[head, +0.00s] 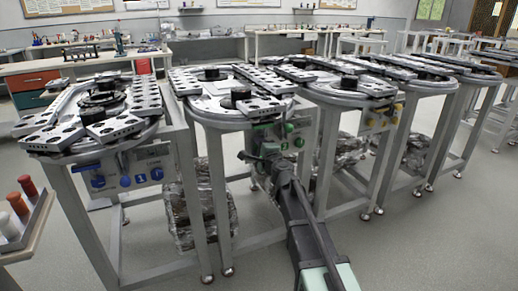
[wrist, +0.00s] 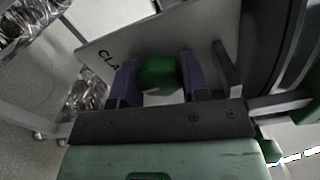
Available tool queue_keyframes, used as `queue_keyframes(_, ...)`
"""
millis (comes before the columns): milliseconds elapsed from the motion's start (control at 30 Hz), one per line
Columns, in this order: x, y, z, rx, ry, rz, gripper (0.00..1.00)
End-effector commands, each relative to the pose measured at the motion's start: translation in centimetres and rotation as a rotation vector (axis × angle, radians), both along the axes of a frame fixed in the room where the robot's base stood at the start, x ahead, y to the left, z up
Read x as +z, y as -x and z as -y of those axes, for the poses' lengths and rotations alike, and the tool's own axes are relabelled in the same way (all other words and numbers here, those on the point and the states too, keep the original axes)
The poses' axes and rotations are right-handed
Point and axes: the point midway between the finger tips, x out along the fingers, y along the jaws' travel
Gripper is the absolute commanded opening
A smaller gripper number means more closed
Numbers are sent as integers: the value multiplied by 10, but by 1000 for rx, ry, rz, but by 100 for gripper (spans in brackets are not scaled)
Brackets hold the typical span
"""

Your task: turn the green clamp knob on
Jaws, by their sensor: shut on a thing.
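The green clamp knob (wrist: 158,74) shows in the wrist view in front of a pale panel (wrist: 100,50) whose lettering begins "CLA". My gripper (wrist: 155,82) has its two purple fingers on either side of the knob and is shut on it. In the head view my gripper (head: 262,156) is at the front of the second table from the left, against its green-marked control panel. The knob's exact turn angle cannot be told.
Other green controls (head: 289,128) sit just right of my gripper. The neighbouring tables carry blue controls (head: 125,181) at left and yellow controls (head: 384,115) at right. Table legs and foil-wrapped bundles (head: 200,205) stand below. A rack with coloured pegs (head: 18,203) is at far left.

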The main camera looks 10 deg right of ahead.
Motion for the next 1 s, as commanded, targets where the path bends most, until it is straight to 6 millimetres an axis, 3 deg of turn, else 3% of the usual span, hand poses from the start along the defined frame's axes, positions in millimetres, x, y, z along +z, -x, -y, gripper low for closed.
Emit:
queue_keyframes(600,0,1,0,0,-50,-12,18)
queue_keyframes(633,0,1,0,0,-50,-12,43)
queue_keyframes(800,0,1,0,0,-49,-11,67)
queue_keyframes(1000,0,0,0,0,-48,-11,67)
